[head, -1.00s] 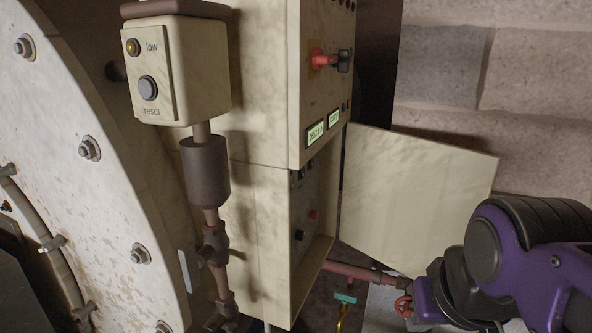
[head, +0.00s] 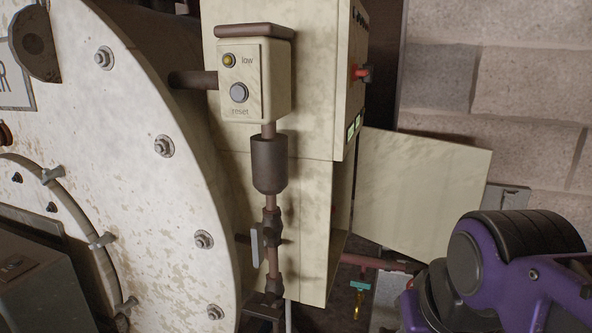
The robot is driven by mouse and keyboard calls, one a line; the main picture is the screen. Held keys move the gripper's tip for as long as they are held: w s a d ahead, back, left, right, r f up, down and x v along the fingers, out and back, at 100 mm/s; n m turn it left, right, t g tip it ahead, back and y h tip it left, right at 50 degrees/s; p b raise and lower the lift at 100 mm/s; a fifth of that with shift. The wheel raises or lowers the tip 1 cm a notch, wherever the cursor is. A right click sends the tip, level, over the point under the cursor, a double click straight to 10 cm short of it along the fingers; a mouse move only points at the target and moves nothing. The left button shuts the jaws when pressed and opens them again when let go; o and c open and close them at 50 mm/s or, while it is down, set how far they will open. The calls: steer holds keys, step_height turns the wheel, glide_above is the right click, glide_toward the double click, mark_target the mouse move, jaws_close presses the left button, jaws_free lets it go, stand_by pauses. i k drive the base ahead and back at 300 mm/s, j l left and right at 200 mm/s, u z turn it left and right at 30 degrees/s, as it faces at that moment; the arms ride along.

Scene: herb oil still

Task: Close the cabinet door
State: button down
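The cabinet door (head: 420,190) is a flat cream panel. It stands open, swung out to the right from the lower part of the cream cabinet (head: 318,225). The cabinet's lower opening faces right and shows only as a narrow strip, so its inside is mostly hidden. My purple and black arm is at the lower right, in front of the door's lower right corner in the picture. My gripper is not visible; only arm links show. I cannot tell whether the arm touches the door.
A large flanged drum (head: 150,190) fills the left. A red pipe (head: 375,262) and a green-handled valve (head: 360,287) lie below the door. A block wall is behind.

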mark_target(412, 191)
steer(key=k+j, duration=0.35)
steer(key=j, duration=0.15)
steer(key=k+j+z, duration=0.1)
steer(key=k+j, duration=0.2)
steer(key=j, duration=0.15)
steer(key=i+l+z, duration=0.15)
steer(key=i+l, duration=0.4)
steer(key=i+l+z, duration=0.2)
steer(key=i+l, duration=0.3)
steer(key=i+l+z, duration=0.15)
steer(key=i+l, duration=0.2)
steer(key=i, duration=0.3)
